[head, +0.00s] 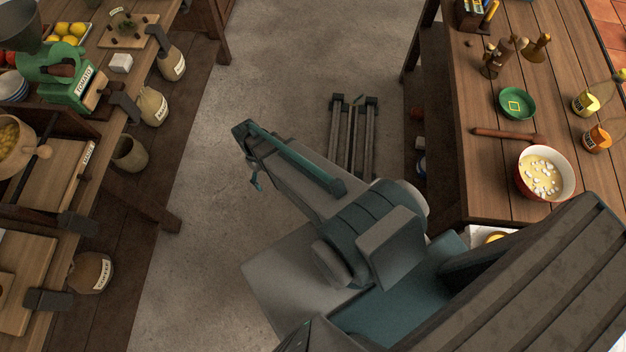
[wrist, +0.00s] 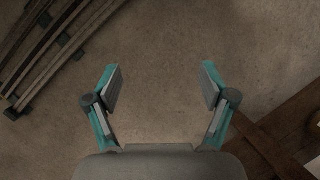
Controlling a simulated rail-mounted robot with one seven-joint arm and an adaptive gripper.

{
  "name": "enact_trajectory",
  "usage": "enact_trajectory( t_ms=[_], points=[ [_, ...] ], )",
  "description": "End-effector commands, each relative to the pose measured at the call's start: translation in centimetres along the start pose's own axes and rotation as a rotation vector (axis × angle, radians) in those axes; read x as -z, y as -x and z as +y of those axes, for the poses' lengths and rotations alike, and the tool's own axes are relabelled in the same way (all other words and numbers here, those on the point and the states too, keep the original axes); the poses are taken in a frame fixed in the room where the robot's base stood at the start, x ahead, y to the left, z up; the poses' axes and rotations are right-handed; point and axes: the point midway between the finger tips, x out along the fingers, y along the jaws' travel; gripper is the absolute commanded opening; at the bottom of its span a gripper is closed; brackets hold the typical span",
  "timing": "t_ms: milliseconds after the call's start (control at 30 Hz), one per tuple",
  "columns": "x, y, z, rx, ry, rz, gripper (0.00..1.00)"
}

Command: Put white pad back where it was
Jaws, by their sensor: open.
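My gripper (wrist: 161,80) is open and empty in the wrist view, its two teal-and-grey fingers spread over bare floor. In the head view my arm reaches up and left over the aisle, and I cannot make out the fingers clearly. A small white block (head: 120,63) sits on the left bench beside the green tomato machine. I cannot tell whether it is the white pad. It is well apart from my arm. No other clear white pad shows.
The right table (head: 490,195) holds a bowl (head: 545,174), a rolling pin (head: 507,135) and a green dish (head: 516,103).

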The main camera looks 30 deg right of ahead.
Motion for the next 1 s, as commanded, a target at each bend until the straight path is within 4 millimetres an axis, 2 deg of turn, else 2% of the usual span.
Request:
enact_trajectory(
  t_ms=[33,300,400,500,600,700,1000],
  points=[
    [-3.0,-1.4,-0.1,0.005,-0.024,-0.025,0.83],
    [-14.4,-7.0,-0.8,0.022,-0.151,-0.131,0.83],
    [-17.8,-8.2,-1.1,0.025,-0.190,-0.164,0.83],
    [-20.3,-9.0,-1.5,0.028,-0.218,-0.188,0.83],
    [-21.8,-9.4,-1.7,0.029,-0.236,-0.203,0.83],
    [-22.4,-9.6,-1.8,0.029,-0.245,-0.208,0.83],
    [-22.4,-9.7,-1.8,0.030,-0.246,-0.209,0.83]
  ],
)
